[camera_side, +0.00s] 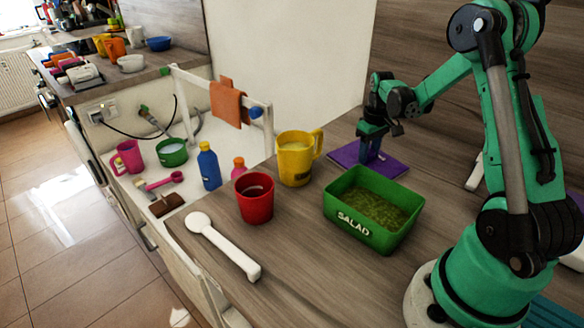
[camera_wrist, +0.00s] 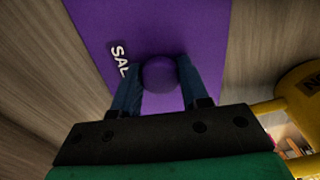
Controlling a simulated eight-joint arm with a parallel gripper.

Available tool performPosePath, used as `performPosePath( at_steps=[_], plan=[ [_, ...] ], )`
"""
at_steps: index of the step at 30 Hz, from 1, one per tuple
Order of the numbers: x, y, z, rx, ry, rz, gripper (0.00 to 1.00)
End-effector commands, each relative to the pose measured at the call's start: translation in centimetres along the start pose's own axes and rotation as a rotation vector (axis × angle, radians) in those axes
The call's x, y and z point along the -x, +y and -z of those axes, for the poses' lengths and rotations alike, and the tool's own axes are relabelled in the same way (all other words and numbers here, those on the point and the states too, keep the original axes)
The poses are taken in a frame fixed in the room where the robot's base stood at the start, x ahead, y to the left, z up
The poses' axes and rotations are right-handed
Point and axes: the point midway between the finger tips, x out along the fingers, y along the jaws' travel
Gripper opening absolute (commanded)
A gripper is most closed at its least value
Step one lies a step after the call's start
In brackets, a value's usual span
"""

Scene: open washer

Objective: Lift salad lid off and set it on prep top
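The purple salad lid (camera_side: 385,161) lies flat, or nearly so, on the wood-look counter behind the green salad box. Its round knob (camera_wrist: 160,73) and part of its white lettering (camera_wrist: 119,60) show in the wrist view. My gripper (camera_side: 369,153) is over the lid, fingers pointing down. In the wrist view my gripper (camera_wrist: 160,78) has a finger against each side of the knob. The green salad box (camera_side: 381,238) stands uncovered, with green salad inside and "SALAD" on its front. I cannot tell whether the lid fully touches the counter.
A yellow mug (camera_side: 294,163) stands left of the lid; its side shows in the wrist view (camera_wrist: 298,92). A red cup (camera_side: 254,205) and white spoon (camera_side: 222,246) are farther left. A sink area with bottles and a rail (camera_side: 205,84) lies beyond. Counter in front of the box is clear.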

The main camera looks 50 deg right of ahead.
Motion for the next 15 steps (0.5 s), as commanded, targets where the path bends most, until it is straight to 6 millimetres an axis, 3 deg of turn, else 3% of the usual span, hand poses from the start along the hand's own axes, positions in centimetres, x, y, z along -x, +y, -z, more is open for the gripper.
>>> performPosePath(
  at_steps=[6,10,15],
  plan=[
    [0.01,0.0,0.0,0.0,0.0,0.0,0.52],
    [0.01,0.0,0.0,0.0,0.0,0.0,0.86],
    [0.01,0.0,0.0,0.0,0.0,0.0,0.86]
  ],
)
